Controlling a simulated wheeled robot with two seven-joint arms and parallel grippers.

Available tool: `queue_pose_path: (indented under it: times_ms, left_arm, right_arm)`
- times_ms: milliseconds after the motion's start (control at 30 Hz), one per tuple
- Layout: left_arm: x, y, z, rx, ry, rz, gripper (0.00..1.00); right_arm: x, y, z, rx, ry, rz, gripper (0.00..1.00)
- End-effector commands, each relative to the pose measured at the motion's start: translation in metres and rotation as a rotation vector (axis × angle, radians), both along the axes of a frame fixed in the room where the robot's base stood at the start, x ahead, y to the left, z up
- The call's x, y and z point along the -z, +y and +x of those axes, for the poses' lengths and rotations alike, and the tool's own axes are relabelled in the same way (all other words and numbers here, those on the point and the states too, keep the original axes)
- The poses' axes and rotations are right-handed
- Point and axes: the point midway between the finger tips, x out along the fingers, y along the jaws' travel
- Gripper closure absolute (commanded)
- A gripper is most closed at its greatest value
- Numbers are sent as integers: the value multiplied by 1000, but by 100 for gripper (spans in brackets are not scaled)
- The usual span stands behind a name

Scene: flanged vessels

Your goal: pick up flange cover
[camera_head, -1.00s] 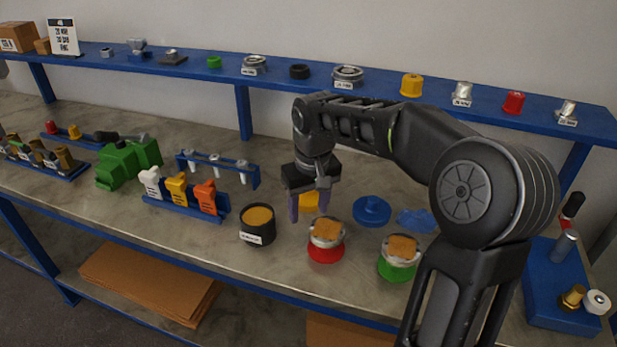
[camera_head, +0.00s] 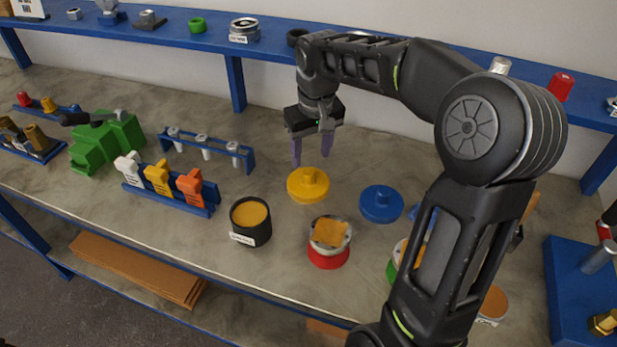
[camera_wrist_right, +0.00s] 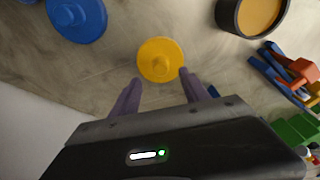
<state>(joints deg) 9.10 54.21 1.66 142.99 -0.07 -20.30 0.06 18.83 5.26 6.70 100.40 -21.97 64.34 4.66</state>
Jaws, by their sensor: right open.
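A yellow flange cover (camera_head: 308,186), a disc with a round knob, lies on the bench. A blue flange cover (camera_head: 381,204) lies to its right. My right gripper (camera_head: 312,160) is open and empty, just behind and above the yellow cover. In the right wrist view the yellow cover (camera_wrist_right: 161,59) is beyond the open fingertips (camera_wrist_right: 160,78), and the blue cover (camera_wrist_right: 76,18) is at upper left. A red-based vessel (camera_head: 329,243) with an orange top stands in front of the covers. A green-based vessel (camera_head: 392,266) is mostly hidden by my right arm. My left gripper is not seen.
A black container (camera_head: 250,222) with orange contents stands left of the red-based vessel. A blue rack with coloured clamps (camera_head: 170,190), a green vise (camera_head: 105,143) and a blue holder (camera_head: 205,148) are further left. A blue shelf (camera_head: 190,42) runs along the back.

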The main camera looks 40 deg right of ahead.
Motion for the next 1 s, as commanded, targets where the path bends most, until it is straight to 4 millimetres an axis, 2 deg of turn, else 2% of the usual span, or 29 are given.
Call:
queue_pose_path:
  times_ms: [300,667,767,1000]
  left_arm:
    - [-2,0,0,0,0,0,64]
    - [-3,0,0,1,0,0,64]
    - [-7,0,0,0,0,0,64]
    - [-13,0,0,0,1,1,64]
  right_arm:
    - [24,-1,3,1,2,0,46]
    - [28,-1,4,0,1,0,46]
    - [36,-1,6,0,3,1,46]
    - [70,-1,12,0,4,1,46]
